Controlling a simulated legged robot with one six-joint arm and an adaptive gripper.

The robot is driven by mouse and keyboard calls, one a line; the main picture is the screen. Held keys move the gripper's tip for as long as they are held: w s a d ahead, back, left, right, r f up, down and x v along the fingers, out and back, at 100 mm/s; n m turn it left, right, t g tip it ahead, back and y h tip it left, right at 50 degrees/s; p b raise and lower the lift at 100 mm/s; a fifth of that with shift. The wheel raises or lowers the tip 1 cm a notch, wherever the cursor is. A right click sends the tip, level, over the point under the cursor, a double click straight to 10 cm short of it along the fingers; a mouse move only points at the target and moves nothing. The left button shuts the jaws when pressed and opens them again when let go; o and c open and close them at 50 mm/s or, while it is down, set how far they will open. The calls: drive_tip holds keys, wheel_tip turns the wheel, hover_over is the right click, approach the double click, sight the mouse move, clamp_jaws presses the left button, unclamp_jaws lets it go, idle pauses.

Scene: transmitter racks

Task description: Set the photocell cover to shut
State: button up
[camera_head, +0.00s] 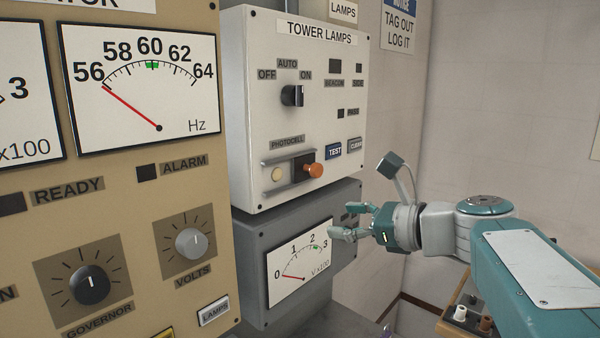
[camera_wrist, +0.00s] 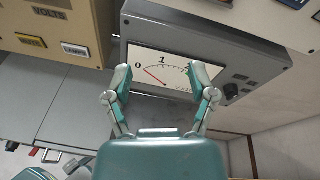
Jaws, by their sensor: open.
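The photocell cover (camera_head: 302,168) is a dark sliding plate with an orange knob (camera_head: 314,170), set in a metal rail under the PHOTOCELL label on the white TOWER LAMPS panel (camera_head: 345,95). The cover sits at the right part of the rail. A round cream photocell (camera_head: 277,174) shows uncovered to its left. My gripper (camera_head: 352,220) is open and empty, below and right of the cover, in front of the grey meter box. In the wrist view my gripper (camera_wrist: 160,82) has its two fingers apart before the V x100 meter; the cover is out of that view.
The grey meter box (camera_head: 262,255) is below the TOWER LAMPS panel. The selector knob (camera_head: 292,95), TEST button (camera_head: 334,150) and another button (camera_head: 354,145) are near the cover. A tan panel (camera_head: 190,120) stands at left.

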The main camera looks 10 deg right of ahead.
sight(319, 170)
drive_tip(key=w+d+r+m+t+y, duration=0.1)
drive_tip(key=w+d+r+m+t, duration=0.2)
drive_tip(key=d+r+m, duration=0.15)
drive_tip(key=shift+n, duration=0.35)
drive_tip(key=x, duration=1)
drive_tip(key=shift+s+a, duration=0.1)
drive_tip(key=shift+a, duration=0.3)
drive_tip(key=shift+r, duration=0.1)
clamp_jaws()
drive_tip(key=shift+s, duration=0.1)
